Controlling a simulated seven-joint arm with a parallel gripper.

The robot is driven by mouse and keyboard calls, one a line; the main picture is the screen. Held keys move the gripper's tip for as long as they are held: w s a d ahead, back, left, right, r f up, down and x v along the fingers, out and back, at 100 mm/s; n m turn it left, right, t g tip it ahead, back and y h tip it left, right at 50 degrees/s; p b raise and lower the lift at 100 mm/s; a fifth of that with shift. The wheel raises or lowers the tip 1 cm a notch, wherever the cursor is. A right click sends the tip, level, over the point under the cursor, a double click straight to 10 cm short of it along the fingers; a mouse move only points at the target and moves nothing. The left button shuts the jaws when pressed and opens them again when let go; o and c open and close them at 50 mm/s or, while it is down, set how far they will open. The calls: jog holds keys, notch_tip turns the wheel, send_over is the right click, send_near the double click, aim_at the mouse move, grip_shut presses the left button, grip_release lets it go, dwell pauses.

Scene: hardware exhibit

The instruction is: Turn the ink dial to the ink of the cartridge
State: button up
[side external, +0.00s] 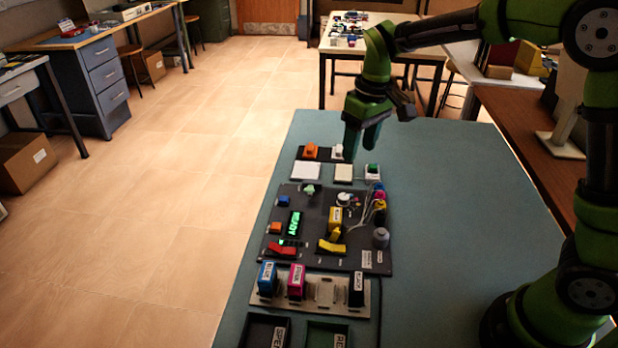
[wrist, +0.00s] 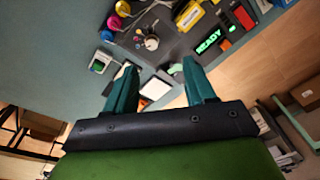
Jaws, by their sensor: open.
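The ink dial (side external: 344,198) is a small pale round knob on the dark panel (side external: 308,200). In the wrist view the dial (wrist: 151,43) has small coloured dots around it; its exact setting is too small to read. A yellow cartridge (side external: 335,216) stands in the panel just in front of the dial, and its yellow body shows in the wrist view (wrist: 190,16). My gripper (side external: 361,148) is open and empty above the far end of the table, beyond the panel and apart from the dial. Its fingers (wrist: 159,68) point toward the panel.
A grey rack (side external: 325,291) in front holds blue (side external: 266,277), pink (side external: 296,281) and black (side external: 356,289) cartridges. The panel has a green READY display (side external: 294,223), a red lever (side external: 282,248) and a yellow lever (side external: 332,247). The table's right side (side external: 460,210) is clear.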

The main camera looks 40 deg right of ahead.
aim_at(343, 196)
jog(key=w+n+h, duration=0.1)
jog(key=w+n, duration=0.3)
jog(key=shift+g, duration=0.4)
jog(key=f, duration=1.1)
jog(key=d+f, duration=0.1)
jog(key=f, duration=0.4)
jog(key=shift+w+f, duration=0.2)
jog(key=shift+w, duration=0.05)
jog(key=shift+c, duration=0.5)
grip_shut()
